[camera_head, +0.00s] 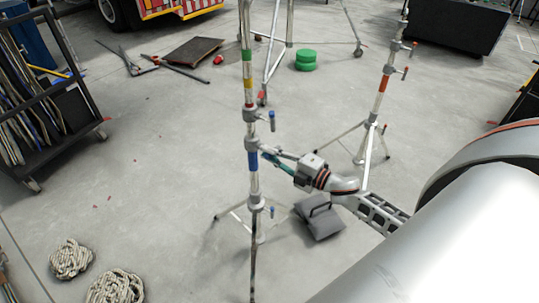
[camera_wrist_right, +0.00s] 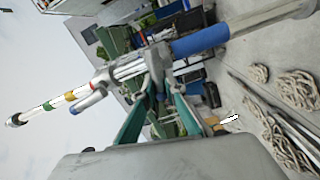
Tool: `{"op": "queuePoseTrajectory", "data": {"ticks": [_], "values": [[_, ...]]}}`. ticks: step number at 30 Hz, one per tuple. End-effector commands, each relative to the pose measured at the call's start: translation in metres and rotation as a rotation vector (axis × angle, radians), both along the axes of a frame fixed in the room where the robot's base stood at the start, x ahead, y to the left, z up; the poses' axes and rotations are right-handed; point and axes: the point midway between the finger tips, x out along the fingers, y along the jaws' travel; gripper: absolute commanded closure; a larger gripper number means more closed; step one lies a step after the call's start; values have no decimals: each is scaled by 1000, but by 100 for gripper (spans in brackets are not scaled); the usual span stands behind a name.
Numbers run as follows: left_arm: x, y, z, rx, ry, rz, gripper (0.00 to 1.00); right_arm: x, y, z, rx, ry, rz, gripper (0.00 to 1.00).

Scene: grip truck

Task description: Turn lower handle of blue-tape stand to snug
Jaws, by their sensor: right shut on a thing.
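The blue-tape stand (camera_head: 253,161) stands upright near the middle of the head view, with green, yellow and red bands above its blue band. It crosses the wrist view slantwise, with its blue tape (camera_wrist_right: 200,40) at upper right. My right gripper (camera_head: 269,156) reaches in from the right, at the collar just above the blue tape. Its teal fingers show in the wrist view (camera_wrist_right: 158,88), shut on that collar's handle, which they mostly hide. A higher handle (camera_head: 271,121) hangs free. Another handle (camera_head: 272,212) sits below the tape. My left gripper is out of view.
A second stand (camera_head: 383,82) with red tape is at right, behind my arm. A grey sandbag (camera_head: 319,217) lies at the stand's base. Coiled ropes (camera_head: 115,287), a cable cart (camera_head: 45,100) and green discs (camera_head: 306,60) are around.

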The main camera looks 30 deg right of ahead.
Motion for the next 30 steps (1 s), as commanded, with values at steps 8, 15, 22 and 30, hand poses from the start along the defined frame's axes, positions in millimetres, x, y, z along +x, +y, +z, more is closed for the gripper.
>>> {"op": "queuePoseTrajectory", "data": {"ticks": [8,15,22,30], "values": [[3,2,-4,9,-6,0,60,-1,1,-4,-122,-50,2,100],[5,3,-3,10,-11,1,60,0,1,-3,-165,-69,2,100],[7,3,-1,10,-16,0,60,0,1,-3,-172,-71,2,100],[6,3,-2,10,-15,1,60,0,1,-3,-170,-71,2,72]]}}
